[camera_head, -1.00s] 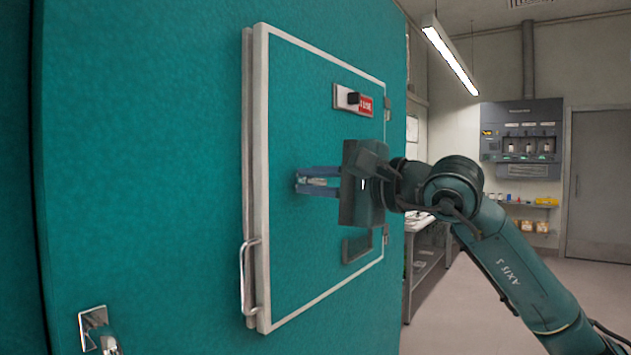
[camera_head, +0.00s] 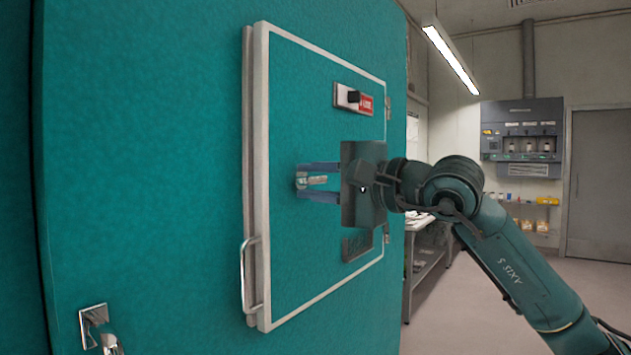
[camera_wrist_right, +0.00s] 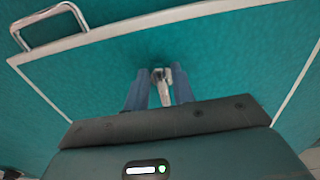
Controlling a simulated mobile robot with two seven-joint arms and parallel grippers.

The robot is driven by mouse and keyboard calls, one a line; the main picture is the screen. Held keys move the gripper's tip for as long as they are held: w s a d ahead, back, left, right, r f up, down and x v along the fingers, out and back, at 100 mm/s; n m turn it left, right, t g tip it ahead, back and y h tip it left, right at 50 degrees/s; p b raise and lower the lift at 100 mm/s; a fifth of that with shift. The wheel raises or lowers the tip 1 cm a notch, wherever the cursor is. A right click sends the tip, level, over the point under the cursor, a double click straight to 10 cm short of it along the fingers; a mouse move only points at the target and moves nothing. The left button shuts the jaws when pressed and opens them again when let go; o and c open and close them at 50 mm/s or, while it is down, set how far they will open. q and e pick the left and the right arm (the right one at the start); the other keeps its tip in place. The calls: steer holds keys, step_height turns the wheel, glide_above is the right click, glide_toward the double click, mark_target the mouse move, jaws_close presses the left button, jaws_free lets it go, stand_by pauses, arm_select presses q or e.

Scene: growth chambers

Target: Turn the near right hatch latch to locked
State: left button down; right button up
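The hatch is a teal panel (camera_head: 325,110) with a pale frame, closed flat on the teal chamber wall. A small silver latch (camera_head: 316,181) sits on the panel and also shows in the wrist view (camera_wrist_right: 161,86). My right gripper (camera_head: 312,182) reaches it from the right in the head view. Its two blue fingers stand apart, one on each side of the latch. Gaps show between the fingers and the latch; contact at the tips cannot be told. The latch base is partly hidden. My left gripper is not in view.
A red label with a black knob (camera_head: 353,98) is above the latch; its text is unreadable. A bar handle (camera_head: 250,275) is on the hatch's left edge. A chrome fitting (camera_head: 94,318) is at lower left. A shelf table (camera_head: 428,255) stands beyond the chamber.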

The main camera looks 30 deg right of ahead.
steer(key=shift+o, duration=0.8)
